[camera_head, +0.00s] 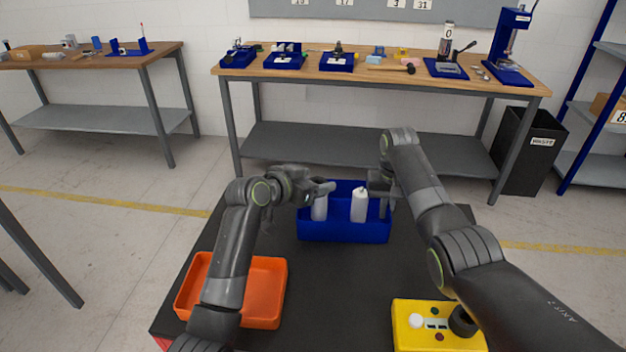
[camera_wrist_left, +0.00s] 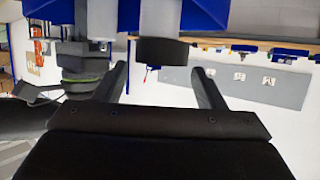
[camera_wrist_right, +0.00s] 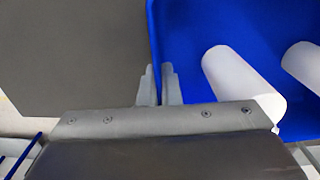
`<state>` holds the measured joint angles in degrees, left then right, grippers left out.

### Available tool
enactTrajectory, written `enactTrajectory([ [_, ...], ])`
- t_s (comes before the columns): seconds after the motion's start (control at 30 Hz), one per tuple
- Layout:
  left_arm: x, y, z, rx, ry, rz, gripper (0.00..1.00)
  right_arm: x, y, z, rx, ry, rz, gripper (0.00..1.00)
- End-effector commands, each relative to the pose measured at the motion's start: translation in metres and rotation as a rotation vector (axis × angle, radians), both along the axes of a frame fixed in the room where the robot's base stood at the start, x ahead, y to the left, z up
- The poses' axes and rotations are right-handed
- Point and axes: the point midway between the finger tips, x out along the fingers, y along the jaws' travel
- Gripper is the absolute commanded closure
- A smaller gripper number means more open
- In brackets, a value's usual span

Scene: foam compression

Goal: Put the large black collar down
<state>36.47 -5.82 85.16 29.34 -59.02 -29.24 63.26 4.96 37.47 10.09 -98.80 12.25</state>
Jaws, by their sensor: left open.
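A dark, wide block, seemingly the large black collar (camera_wrist_left: 162,51), shows in the left wrist view between the fingers of my left gripper (camera_wrist_left: 162,78). The fingers are open, with clear gaps on both sides of it. It appears to sit at the end of a pale upright body; its exact seating cannot be told. In the head view my left gripper (camera_head: 322,187) is over the left white bottle (camera_head: 320,208) in the blue tote (camera_head: 345,230).
An orange tray (camera_head: 264,300) lies at the front left of the black cart top (camera_head: 335,290). A yellow button box (camera_head: 405,338) is at the front right. Another white bottle (camera_head: 358,206) stands in the tote. A workbench (camera_head: 300,74) with fixtures stands behind.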

Motion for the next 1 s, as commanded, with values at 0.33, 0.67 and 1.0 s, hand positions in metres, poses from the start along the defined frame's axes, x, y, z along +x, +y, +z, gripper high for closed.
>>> enactTrajectory([
  [0.33, -0.004, 0.004, 0.014, 0.001, -0.001, 0.001, 0.36, 0.0, 0.0, 0.0, 0.0, -0.001, 0.0, 1.0],
  [0.67, -0.043, 0.037, 0.035, 0.001, -0.003, 0.002, 0.36, 0.0, 0.0, 0.0, 0.0, -0.001, 0.0, 1.0],
  [1.0, -0.078, 0.066, 0.053, 0.001, -0.002, 0.001, 0.36, 0.0, 0.0, 0.001, 0.001, -0.001, 0.0, 1.0],
])
